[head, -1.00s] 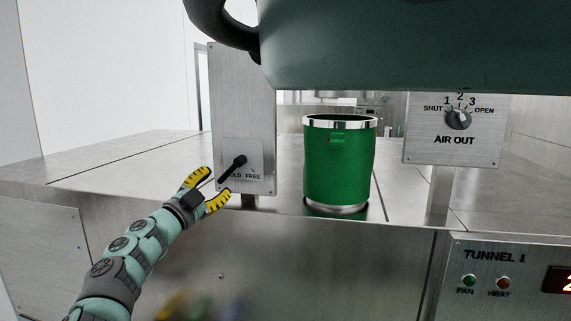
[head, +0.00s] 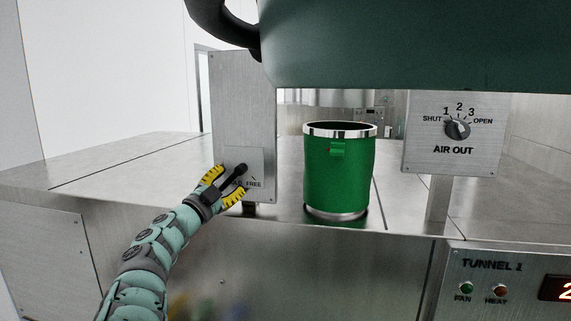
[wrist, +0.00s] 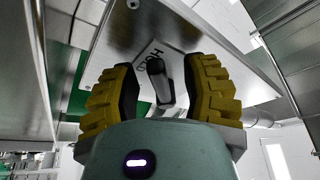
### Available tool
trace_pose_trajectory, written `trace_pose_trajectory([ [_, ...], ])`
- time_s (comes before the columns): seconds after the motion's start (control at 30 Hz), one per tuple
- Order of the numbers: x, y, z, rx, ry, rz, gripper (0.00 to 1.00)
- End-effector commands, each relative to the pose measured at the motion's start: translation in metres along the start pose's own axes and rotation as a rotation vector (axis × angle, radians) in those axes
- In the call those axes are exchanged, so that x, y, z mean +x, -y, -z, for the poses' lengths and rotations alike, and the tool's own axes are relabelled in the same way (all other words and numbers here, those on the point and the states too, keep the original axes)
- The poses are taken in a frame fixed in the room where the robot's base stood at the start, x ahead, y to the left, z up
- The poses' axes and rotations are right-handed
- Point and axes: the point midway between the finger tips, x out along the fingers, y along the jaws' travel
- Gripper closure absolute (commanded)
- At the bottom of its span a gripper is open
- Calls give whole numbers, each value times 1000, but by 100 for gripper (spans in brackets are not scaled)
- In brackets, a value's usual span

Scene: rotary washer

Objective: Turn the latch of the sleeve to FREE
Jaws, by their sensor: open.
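The latch (head: 236,172) is a black lever on a small plate on an upright metal panel. It slants from upper right to lower left. The word FREE shows at the plate's lower right; the other word is mostly covered by my gripper. My gripper (head: 231,185) has yellow ribbed fingers, open, at the lever's lower end. In the wrist view my gripper (wrist: 165,88) has its fingers on both sides of the lever (wrist: 160,82), with gaps visible. The green sleeve (head: 338,175) with a shiny rim stands upright right of the panel.
An AIR OUT dial panel (head: 453,132) stands on a post at the right. A TUNNEL 1 control panel (head: 510,275) is on the front face below. A large dark green body (head: 420,45) hangs overhead. The metal top (head: 120,165) left of the latch panel is clear.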

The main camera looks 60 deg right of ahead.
Motion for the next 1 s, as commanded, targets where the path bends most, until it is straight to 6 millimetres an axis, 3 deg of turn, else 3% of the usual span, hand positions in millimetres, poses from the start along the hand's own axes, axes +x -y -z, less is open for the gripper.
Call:
trace_pose_trajectory([
  [0.07, 1, -2, 1, -1, -3, -3, 59],
  [0.47, 0, 0, 1, 0, -1, -1, 100],
  [1.0, 0, 0, -1, -17, 3, 9, 100],
])
